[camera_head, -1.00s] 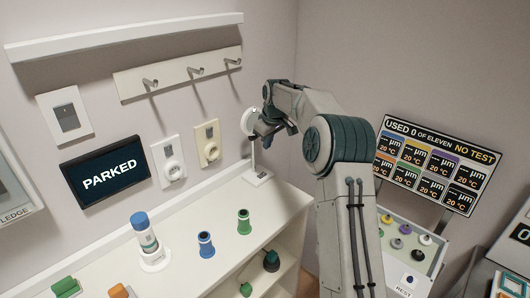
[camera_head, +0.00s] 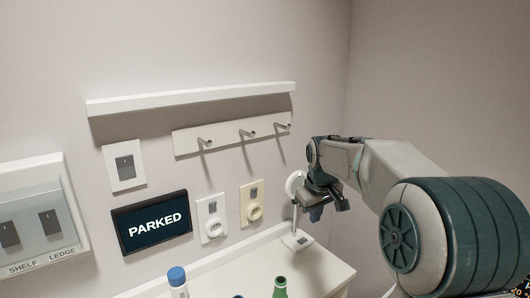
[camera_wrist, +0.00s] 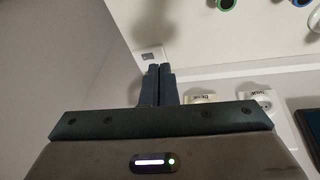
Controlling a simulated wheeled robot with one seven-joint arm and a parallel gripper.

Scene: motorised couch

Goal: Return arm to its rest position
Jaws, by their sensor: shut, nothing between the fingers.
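My arm reaches in from the right in the head view and is bent at a large dark-banded joint. My gripper (camera_head: 315,213) hangs at its end, above the right end of the white counter (camera_head: 322,270) and close to a small white stand (camera_head: 297,240) with a round top. From this angle I cannot tell whether they touch. In the wrist view my gripper's two dark fingers (camera_wrist: 158,72) are together with nothing between them. A dark screen (camera_head: 151,224) on the wall reads PARKED.
A shelf (camera_head: 195,98) and a hook rail (camera_head: 232,135) are on the wall above two sockets (camera_head: 212,220). A switch panel (camera_head: 38,220) is at left. A blue-capped bottle (camera_head: 178,280) and a green piece (camera_head: 281,287) stand on the counter. The upper right is clear.

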